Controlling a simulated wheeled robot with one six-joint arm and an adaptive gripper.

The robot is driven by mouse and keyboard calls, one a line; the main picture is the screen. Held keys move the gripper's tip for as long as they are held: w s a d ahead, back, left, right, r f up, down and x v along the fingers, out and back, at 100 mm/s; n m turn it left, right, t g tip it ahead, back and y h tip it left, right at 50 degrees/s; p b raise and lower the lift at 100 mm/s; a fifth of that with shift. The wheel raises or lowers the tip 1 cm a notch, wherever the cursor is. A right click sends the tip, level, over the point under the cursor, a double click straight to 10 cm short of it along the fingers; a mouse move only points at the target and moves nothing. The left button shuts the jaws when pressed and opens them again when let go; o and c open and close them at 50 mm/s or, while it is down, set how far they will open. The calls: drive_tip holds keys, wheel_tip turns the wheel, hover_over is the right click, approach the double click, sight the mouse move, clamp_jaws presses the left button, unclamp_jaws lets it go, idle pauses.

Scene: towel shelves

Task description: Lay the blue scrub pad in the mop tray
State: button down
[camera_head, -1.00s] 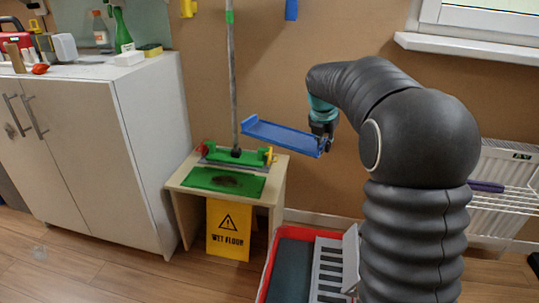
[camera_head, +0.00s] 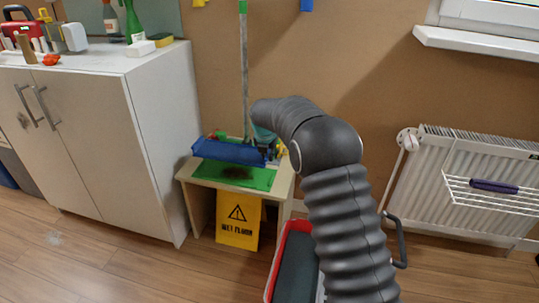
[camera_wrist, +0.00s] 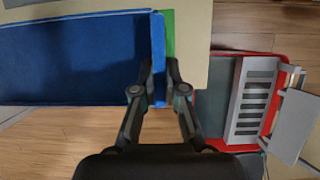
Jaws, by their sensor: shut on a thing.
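The blue scrub pad (camera_head: 228,152) is a long flat blue piece with a raised edge. My gripper (camera_head: 270,150) is shut on its right end and holds it over the back of the small wooden table. In the wrist view, the pad (camera_wrist: 70,60) reaches left from my gripper (camera_wrist: 158,75), with its raised edge between the fingers. The mop tray is mostly hidden behind the pad; a bit of green and red (camera_head: 217,135) shows above it. I cannot tell whether the pad touches the tray.
A green mat (camera_head: 215,172) with a dark stain lies on the table front (camera_head: 197,181). A mop handle (camera_head: 245,75) rises behind. A yellow wet floor sign (camera_head: 238,220) hangs below. A red-rimmed bucket (camera_head: 273,265) stands right, a white cabinet (camera_head: 110,140) left.

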drive_tip(key=b, duration=0.3)
hover_over(269, 180)
drive_tip(key=s, duration=0.2)
drive_tip(key=shift+w+a+f, duration=0.1)
drive_tip(key=shift+f, duration=1.05)
drive_tip(key=shift+w+a+f, duration=0.1)
drive_tip(key=shift+f, duration=1)
drive_tip(key=shift+w, duration=0.15)
drive_tip(key=shift+p, duration=0.75)
drive_tip(key=shift+f+b, duration=0.65)
drive_tip(key=shift+f, duration=1.9)
idle(0.4)
drive_tip(key=c, duration=1.2)
unclamp_jaws()
drive_tip(key=shift+o, duration=0.2)
drive_tip(key=shift+r, duration=0.1)
